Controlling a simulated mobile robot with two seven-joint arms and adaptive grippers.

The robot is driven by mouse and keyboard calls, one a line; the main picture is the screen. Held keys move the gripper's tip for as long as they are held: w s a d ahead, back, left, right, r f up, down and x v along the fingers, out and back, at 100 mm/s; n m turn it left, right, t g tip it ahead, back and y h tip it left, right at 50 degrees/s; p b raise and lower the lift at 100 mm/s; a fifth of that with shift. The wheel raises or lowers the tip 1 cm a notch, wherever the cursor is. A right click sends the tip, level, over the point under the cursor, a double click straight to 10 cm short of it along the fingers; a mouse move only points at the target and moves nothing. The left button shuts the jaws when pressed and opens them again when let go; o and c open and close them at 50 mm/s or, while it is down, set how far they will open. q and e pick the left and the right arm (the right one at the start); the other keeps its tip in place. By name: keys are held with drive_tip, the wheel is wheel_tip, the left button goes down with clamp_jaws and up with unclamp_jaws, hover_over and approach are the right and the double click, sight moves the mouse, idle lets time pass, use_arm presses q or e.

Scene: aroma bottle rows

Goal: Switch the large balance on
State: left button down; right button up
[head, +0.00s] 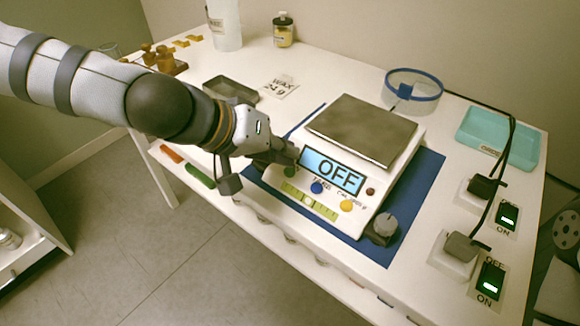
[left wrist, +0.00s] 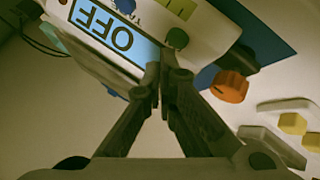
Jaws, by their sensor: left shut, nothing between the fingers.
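The large balance (head: 380,172) is white with a square steel pan (head: 362,128). Its display (head: 332,172) reads OFF, and the same display shows upside down in the left wrist view (left wrist: 115,32). On its front panel are a green button (head: 290,171), a blue button (head: 317,187), a yellow button (head: 346,205) and a small dark red one (head: 370,191). My left gripper (head: 291,156) is shut and empty, its tips close to the green button. In the left wrist view the tips (left wrist: 163,75) appear just below the green button (left wrist: 177,39); contact is unclear.
The balance stands on a blue mat (head: 415,205).

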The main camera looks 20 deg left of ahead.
idle(0.3)
use_arm(q)
drive_tip(key=shift+f, duration=0.5)
drive_tip(key=shift+r, duration=0.15)
drive_tip(key=shift+r+p, duration=0.5)
drive_tip(key=shift+r, duration=0.05)
drive_tip(key=shift+f, duration=0.2)
wheel_tip(320, 180, up, 6)
drive_tip(key=p, duration=0.4)
use_arm(e)
drive_tip(key=w+r+t, duration=0.2)
drive_tip(key=w+r, duration=0.4)
drive_tip(key=shift+w+r+t, duration=0.2)
drive_tip(key=shift+t, duration=0.1)
